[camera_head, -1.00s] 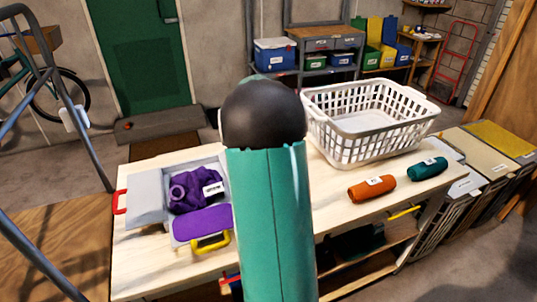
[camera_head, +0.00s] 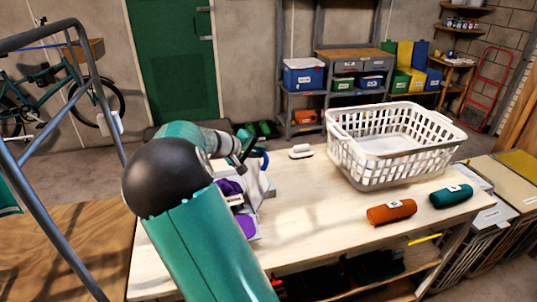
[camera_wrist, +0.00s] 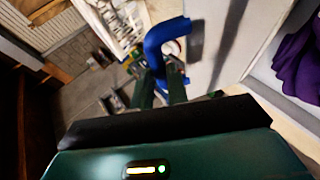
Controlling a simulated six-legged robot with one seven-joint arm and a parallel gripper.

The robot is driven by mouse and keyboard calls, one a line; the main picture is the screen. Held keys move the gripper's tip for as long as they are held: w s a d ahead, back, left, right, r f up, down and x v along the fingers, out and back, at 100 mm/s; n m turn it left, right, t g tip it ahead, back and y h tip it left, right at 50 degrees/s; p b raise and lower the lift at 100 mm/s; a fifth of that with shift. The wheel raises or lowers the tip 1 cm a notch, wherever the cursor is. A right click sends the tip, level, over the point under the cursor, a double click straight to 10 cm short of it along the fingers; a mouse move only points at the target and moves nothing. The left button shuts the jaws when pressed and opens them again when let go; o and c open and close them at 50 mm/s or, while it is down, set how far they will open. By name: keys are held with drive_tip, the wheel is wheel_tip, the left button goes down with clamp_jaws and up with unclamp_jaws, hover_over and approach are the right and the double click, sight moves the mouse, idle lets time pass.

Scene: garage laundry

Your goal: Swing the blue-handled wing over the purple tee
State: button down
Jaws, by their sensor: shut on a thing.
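The purple tee (camera_head: 230,188) lies on the folding board on the workbench, partly hidden by my arm; a purple edge shows in the wrist view (camera_wrist: 300,62). The blue handle (camera_head: 264,159) is on a light grey wing (camera_head: 256,187), which stands raised and tilted at the tee's right side. In the wrist view the blue handle (camera_wrist: 163,42) is a thick curved loop at the fingertips, beside the pale wing panel (camera_wrist: 220,38). My gripper (camera_head: 243,152) is shut on the blue handle. The board's left part is hidden behind my arm.
A white laundry basket (camera_head: 390,145) stands at the bench's back right. An orange roll (camera_head: 391,211) and a teal roll (camera_head: 451,196) lie in front of it. A small white object (camera_head: 301,151) sits at the back edge. The bench (camera_head: 310,215) between board and basket is bare.

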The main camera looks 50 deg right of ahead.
drive_tip(key=w+a+f+n+g+h, duration=0.1)
drive_tip(key=w+a+f+n+h, duration=0.1)
drive_tip(key=w+a+h, duration=0.4)
drive_tip(key=a, duration=0.4)
drive_tip(key=shift+a+g+h, duration=0.15)
drive_tip(key=shift+g+h, duration=0.25)
drive_tip(key=shift+f, duration=0.1)
drive_tip(key=c, duration=1.6)
unclamp_jaws()
drive_tip(key=shift+f, duration=0.1)
drive_tip(key=shift+c, duration=0.2)
